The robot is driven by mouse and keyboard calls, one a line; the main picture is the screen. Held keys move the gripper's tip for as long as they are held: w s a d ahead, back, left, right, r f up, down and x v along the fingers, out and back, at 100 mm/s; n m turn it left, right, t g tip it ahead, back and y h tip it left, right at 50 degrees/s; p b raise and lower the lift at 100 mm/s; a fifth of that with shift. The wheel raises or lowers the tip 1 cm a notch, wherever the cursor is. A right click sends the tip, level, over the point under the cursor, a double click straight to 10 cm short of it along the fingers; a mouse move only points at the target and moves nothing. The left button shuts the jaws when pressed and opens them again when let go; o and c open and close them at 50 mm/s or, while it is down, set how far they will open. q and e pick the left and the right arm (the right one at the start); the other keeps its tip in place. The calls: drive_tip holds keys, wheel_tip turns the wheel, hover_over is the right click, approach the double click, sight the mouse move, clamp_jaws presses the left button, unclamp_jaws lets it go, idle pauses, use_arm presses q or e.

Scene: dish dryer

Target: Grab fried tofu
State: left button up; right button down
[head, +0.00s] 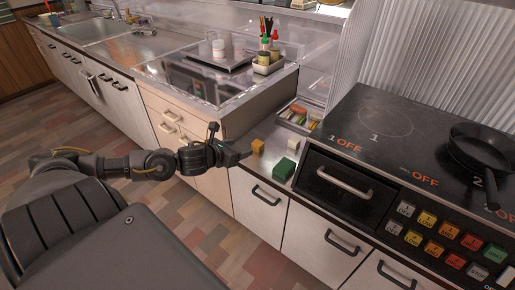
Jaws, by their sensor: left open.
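I cannot tell whether the tips touch the block. My right gripper is out of view.
A tray of small items (298,117) is behind. The black stove (365,125) with a frying pan (480,148) stands right. A raised glass-topped counter (215,85) holding a condiment caddy (267,66) is behind left.

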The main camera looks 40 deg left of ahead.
sight(258, 143)
use_arm(q)
drive_tip(key=shift+x, duration=5.45)
drive_tip(key=shift+c, duration=0.3)
drive_tip(key=c, duration=1)
